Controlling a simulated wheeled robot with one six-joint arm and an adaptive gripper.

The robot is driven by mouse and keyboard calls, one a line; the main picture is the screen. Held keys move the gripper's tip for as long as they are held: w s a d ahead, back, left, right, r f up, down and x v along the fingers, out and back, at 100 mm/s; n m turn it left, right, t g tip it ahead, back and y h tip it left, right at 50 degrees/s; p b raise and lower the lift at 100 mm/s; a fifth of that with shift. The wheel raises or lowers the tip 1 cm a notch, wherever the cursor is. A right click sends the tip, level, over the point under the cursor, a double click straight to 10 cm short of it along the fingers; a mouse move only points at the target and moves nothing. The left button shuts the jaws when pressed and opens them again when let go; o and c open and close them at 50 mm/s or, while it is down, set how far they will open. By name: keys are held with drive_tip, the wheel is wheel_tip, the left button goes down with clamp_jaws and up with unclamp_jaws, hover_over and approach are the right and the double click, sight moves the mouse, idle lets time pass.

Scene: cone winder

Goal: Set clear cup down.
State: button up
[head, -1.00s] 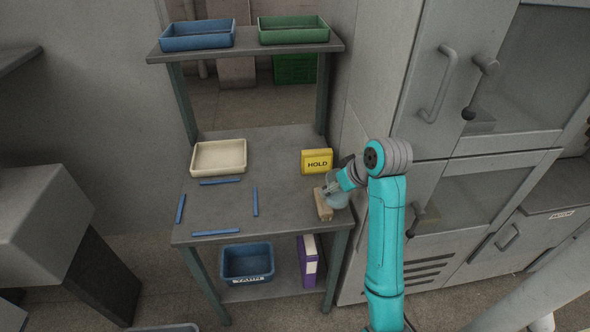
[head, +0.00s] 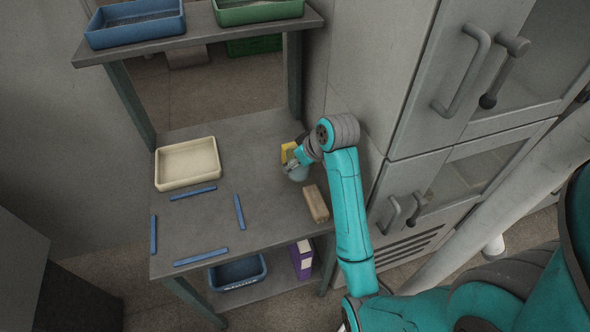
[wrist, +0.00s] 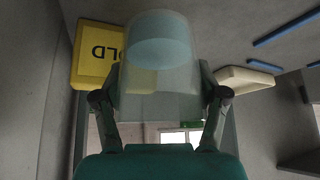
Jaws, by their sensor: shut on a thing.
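The clear cup (wrist: 157,85) is between the two fingers of my gripper (wrist: 160,78) in the wrist view, and the fingers press its sides. In the head view the cup (head: 298,174) is at the right part of the table (head: 262,205), behind the wooden block. My gripper (head: 303,158) hides part of it there. I cannot tell whether the cup touches the table. Blue strips (head: 239,212) mark out a bare area on the left part of the table.
The yellow HOLD sign (wrist: 98,54) is close beside the cup, partly hidden in the head view. A wooden block (head: 315,204) lies near the table's right edge. A cream tray (head: 188,164) sits back left. A grey cabinet (head: 400,150) borders the right. The area between the strips is clear.

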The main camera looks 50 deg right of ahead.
sight(307, 171)
drive_tip(key=shift+f, duration=2.05)
drive_tip(key=shift+f, duration=0.1)
drive_tip(key=o, duration=1.8)
drive_tip(key=shift+c, duration=0.2)
drive_tip(key=v, duration=0.7)
drive_tip(key=shift+s+r, duration=0.1)
drive_tip(key=shift+r, duration=0.3)
